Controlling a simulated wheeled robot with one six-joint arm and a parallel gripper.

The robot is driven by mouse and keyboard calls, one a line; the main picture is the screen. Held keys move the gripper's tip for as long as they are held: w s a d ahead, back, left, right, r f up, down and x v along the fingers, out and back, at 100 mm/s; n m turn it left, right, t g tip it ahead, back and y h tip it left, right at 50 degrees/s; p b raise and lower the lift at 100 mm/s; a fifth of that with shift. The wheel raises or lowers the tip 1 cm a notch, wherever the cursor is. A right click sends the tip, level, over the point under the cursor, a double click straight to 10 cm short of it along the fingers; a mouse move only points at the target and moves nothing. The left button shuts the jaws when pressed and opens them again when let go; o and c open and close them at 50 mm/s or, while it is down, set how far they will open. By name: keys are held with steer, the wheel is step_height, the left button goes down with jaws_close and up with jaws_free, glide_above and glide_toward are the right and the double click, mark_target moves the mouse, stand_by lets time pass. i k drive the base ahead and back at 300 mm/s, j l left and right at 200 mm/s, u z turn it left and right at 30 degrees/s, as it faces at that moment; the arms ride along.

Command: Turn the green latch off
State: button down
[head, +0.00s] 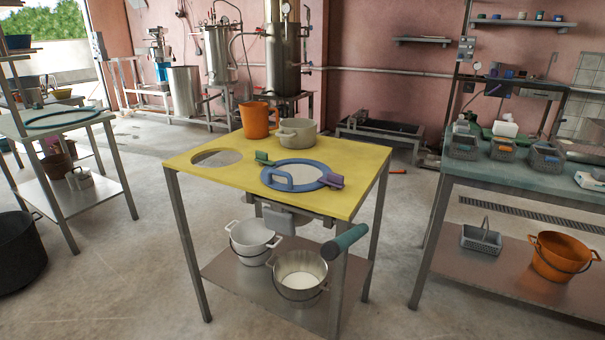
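The green latch (264,158) is a small dark green piece on the yellow tabletop (223,177), at the back left of a round lid with a blue rim (292,163). It appears to touch or overlap the rim; the view is too small to tell exactly. A purple latch (333,180) sits at the opposite, right side of the rim. The lid has a blue arched handle (277,178) and a pale centre. My gripper is not in view.
An orange pot (258,119) and a beige pot (297,133) stand behind the lid. The tabletop has a round hole at left. A teal cylindrical handle (344,240) projects at the table's front right.

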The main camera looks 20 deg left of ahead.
mark_target(262, 158)
steer(key=u, duration=1.3)
steer(key=i+j+u, duration=0.1)
steer(key=i+j, duration=0.2)
